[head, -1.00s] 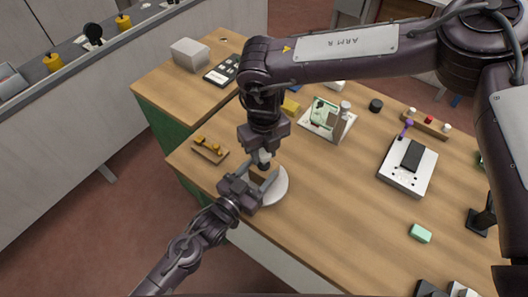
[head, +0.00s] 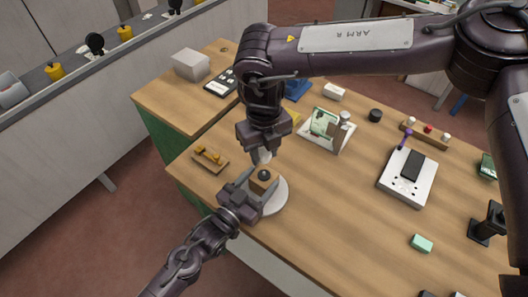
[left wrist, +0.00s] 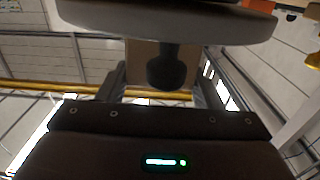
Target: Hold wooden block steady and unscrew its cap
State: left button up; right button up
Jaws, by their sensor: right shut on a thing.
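The wooden block (head: 262,186) stands on a round pale plate (head: 277,204) near the table's front left edge. A dark rounded cap (head: 264,174) shows at its top. My left gripper (head: 254,186) has its fingers on either side of the block and looks shut on it. The left wrist view shows the block (left wrist: 143,62) between the fingers, with the dark cap (left wrist: 167,69) in front of it. My right gripper (head: 262,160) points down from above and is shut on the cap; its pale fingertips are right at the cap, their exact contact hard to see.
A small wooden rack with yellow pieces (head: 210,159) lies left of the plate. A pale stand with a green card (head: 326,130), a white device (head: 408,178) and a green block (head: 421,243) are to the right. The table between them is clear.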

aim_at(264, 152)
pick_arm(q)
jog(key=o, duration=0.4)
pick_arm(e)
notch_tip(264, 152, down, 3)
jog(key=b, duration=0.2)
jog(key=shift+r+b, duration=0.1)
jog(key=shift+b, duration=0.3)
pick_arm(q)
jog(key=shift+v, duration=6)
